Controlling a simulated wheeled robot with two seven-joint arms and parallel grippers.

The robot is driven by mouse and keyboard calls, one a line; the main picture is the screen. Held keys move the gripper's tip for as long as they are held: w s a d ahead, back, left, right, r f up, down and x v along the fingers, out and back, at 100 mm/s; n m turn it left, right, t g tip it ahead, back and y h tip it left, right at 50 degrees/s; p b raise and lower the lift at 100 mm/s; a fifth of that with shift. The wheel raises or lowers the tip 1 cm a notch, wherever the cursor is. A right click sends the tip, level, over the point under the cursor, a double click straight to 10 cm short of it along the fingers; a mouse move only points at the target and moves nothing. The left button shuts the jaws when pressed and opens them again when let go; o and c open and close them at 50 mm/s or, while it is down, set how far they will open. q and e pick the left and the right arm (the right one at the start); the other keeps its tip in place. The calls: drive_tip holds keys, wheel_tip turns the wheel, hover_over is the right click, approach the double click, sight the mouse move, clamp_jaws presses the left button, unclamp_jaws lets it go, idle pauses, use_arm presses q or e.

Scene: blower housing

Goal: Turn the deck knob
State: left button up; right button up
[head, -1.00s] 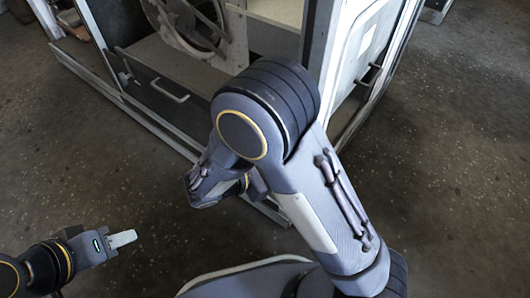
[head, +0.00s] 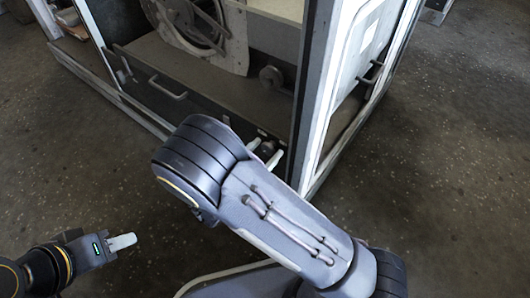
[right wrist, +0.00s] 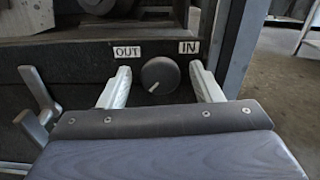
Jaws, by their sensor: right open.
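The deck knob (right wrist: 160,76) is round and dark, on the dark front strip of the housing, with a white pointer mark toward its lower left. A white OUT label (right wrist: 127,52) sits up and left of it and an IN label (right wrist: 189,47) up and right. My right gripper (right wrist: 161,86) is open, one pale finger on each side of the knob, with a visible gap on both sides. In the head view my right gripper (head: 265,152) is at the housing's lower front edge, partly hidden by my arm. My left gripper (head: 122,241) is over bare floor, far from the housing.
The blower housing (head: 205,30) stands inside a framed cabinet. A pale corner post (head: 325,95) rises just right of my right gripper. A bar handle (head: 168,88) is on the front panel, and a grey round piece (head: 270,77) sits above the strip. The floor is clear.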

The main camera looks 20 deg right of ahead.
drive_tip(key=shift+w+d, duration=0.15)
drive_tip(key=shift+d, duration=0.1)
drive_tip(key=shift+c, duration=0.2)
